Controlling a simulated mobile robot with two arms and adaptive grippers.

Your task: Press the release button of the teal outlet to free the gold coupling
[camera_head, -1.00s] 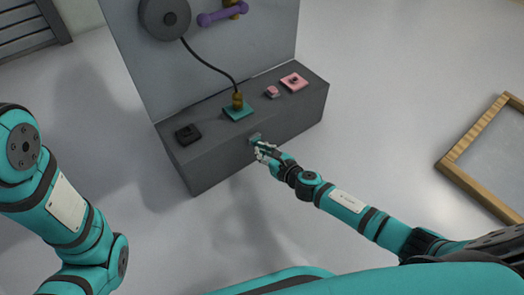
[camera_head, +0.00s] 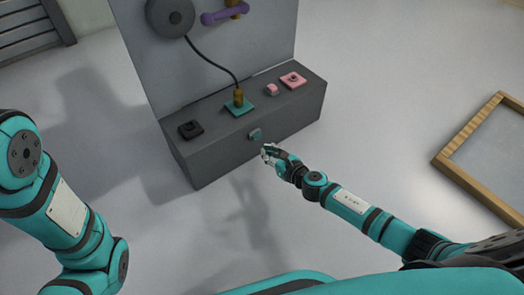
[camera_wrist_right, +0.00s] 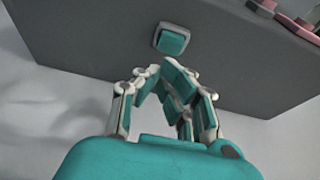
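The teal outlet (camera_head: 239,109) is a flat square on top of the grey bench. The gold coupling (camera_head: 239,97) stands upright on it, with a black hose running up from it. The teal release button (camera_head: 255,134) is on the bench's front face; it also shows in the right wrist view (camera_wrist_right: 173,40). My right gripper (camera_head: 267,152) is just in front of and below the button, apart from it. In the right wrist view its fingers (camera_wrist_right: 162,72) come close together at the tips, with nothing held. My left arm (camera_head: 60,205) shows at the left, but its gripper is out of view.
A hose reel (camera_head: 171,17) and a purple bar (camera_head: 224,16) are on the upright panel. A wooden frame (camera_head: 470,130) lies at the right.

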